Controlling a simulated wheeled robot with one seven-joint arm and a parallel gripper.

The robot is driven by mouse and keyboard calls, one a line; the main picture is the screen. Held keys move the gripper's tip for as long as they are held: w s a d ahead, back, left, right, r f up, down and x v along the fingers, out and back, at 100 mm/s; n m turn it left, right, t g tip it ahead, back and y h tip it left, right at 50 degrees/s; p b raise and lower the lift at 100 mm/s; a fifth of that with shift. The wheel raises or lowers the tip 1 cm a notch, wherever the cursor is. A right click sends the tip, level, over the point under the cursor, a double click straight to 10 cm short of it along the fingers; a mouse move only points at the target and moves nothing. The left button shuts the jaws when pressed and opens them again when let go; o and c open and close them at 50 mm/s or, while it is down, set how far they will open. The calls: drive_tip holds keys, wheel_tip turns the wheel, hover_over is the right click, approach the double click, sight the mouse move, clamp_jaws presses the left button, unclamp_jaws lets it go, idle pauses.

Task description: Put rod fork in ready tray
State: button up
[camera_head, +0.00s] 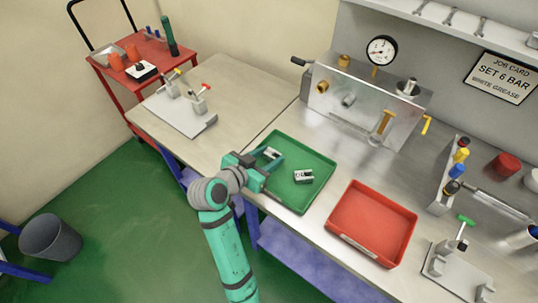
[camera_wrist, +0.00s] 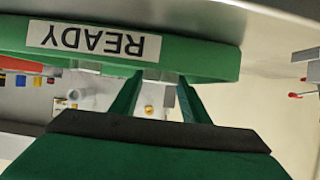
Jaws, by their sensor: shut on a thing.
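The green ready tray (camera_head: 318,160) lies on the metal bench, and its READY label (camera_wrist: 92,40) shows upside down in the wrist view. My gripper (camera_head: 272,157) is over the tray's left part, its fingers shut on a small grey metal part, seemingly the rod fork (camera_head: 270,152). The fingers partly hide this part, and I cannot tell whether it touches the tray floor. In the wrist view my gripper (camera_wrist: 160,82) reaches behind the tray's labelled wall. A second small grey metal part (camera_head: 304,176) sits apart in the tray's middle.
An empty red tray (camera_head: 372,222) lies to the right of the green one. A plate with clamps (camera_head: 181,112) is at left. A second clamp fixture (camera_head: 455,262) is at lower right.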

drive_tip(key=shift+s, duration=0.15)
drive_tip(key=shift+a+f, duration=0.1)
drive_tip(key=shift+f, duration=0.05)
drive_tip(key=o, duration=1)
drive_tip(key=shift+o, duration=0.5)
drive_tip(key=shift+w, duration=0.2)
drive_tip(key=shift+s+a+r, duration=0.25)
drive_tip(key=v, duration=1.1)
drive_tip(key=shift+s+r, duration=0.1)
drive_tip(key=shift+s, duration=0.25)
